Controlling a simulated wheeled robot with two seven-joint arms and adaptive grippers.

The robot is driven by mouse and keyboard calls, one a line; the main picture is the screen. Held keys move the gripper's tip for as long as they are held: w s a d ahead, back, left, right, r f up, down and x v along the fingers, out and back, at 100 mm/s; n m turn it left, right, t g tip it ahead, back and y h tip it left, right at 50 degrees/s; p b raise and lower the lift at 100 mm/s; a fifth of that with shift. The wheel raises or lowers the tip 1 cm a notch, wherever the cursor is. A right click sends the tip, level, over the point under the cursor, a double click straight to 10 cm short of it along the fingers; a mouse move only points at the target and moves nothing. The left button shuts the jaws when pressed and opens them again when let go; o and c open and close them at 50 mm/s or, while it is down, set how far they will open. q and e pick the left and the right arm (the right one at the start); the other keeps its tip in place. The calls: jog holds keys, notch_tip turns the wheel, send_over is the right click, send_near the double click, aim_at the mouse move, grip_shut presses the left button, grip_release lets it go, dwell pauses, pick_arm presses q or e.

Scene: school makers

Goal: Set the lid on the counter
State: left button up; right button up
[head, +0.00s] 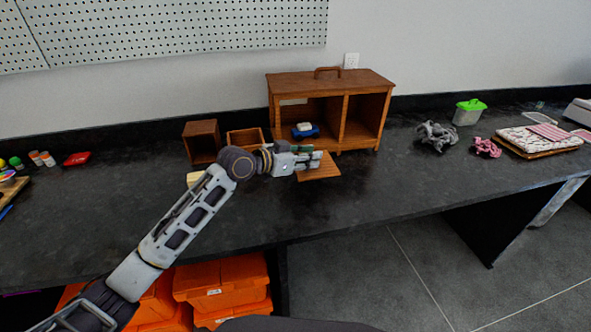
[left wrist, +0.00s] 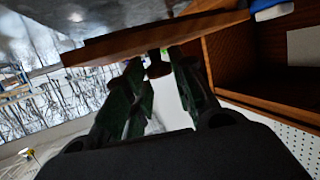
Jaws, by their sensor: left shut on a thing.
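The lid (head: 318,170) is a flat brown wooden board with a small knob, in front of the wooden cabinet. My left gripper (head: 311,160) is shut on the lid's knob, which shows between the fingers in the left wrist view (left wrist: 158,66). In that view the board (left wrist: 150,38) spans the upper part, beyond the fingertips. The lid is over the black counter (head: 370,185); I cannot tell whether it touches it. Part of the lid is hidden behind the gripper. My right gripper is not in view.
The two-bay wooden cabinet (head: 332,82) stands behind the lid, with a blue and white item (head: 305,130) in its left bay. Two small wooden boxes (head: 201,141) (head: 245,139) stand to the left. The counter front is mostly clear.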

aim_at(308, 171)
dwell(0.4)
pick_arm(q)
notch_tip(308, 171, down, 6)
jog(key=shift+r+b, duration=0.25)
jog(key=shift+b, duration=0.3)
jog(key=shift+f, duration=0.4)
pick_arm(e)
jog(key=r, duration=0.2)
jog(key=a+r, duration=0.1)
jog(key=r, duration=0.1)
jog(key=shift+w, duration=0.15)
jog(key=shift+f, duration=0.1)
pick_arm(q)
jog(key=shift+f, duration=0.6)
notch_tip(308, 171, down, 2)
jog(key=shift+f+b, duration=0.1)
jog(key=shift+b, duration=0.35)
jog(key=shift+f, duration=0.15)
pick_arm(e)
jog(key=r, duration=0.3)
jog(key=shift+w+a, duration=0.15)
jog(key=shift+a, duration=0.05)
